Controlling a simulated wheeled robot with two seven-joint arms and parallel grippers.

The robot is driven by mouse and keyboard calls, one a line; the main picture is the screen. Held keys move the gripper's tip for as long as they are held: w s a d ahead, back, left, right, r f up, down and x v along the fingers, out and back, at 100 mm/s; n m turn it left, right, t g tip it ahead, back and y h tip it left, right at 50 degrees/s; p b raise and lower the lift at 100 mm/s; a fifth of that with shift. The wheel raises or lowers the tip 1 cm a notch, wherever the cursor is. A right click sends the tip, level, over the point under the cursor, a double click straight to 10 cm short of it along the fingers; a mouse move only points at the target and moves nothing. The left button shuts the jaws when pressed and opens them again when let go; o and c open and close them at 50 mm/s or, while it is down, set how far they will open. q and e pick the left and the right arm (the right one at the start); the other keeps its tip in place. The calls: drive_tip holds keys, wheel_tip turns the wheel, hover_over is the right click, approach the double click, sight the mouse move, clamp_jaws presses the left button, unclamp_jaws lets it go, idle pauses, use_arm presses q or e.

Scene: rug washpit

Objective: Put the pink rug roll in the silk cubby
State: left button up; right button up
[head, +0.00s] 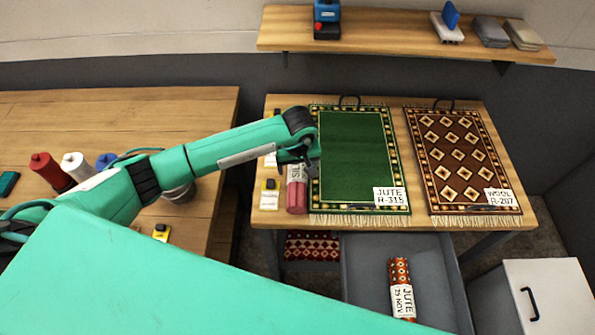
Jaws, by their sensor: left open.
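The pink rug roll (297,197) stands out at the left end of the right-hand table, beside the green rug. It carries a white label that is partly covered by my gripper. My left gripper (296,163) is over the far end of the roll, with its fingers open. I cannot tell whether the fingers touch the roll. No cubby marked silk can be made out. My right gripper is out of view.
A green rug (350,160) labelled JUTE and a brown rug (462,160) labelled WOOL lie on the table (524,214). Below are a grey bin (360,262) with a patterned JUTE roll (401,280) and a white cabinet (555,290). Spools stand on the left table.

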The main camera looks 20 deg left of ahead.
use_arm(q)
drive_tip(key=shift+w+f+p, duration=0.1)
drive_tip(key=shift+f+p, duration=0.2)
drive_tip(key=shift+f, duration=1.15)
drive_tip(key=c, duration=1.1)
drive_tip(key=shift+c, duration=0.9)
drive_tip(key=shift+r, duration=0.15)
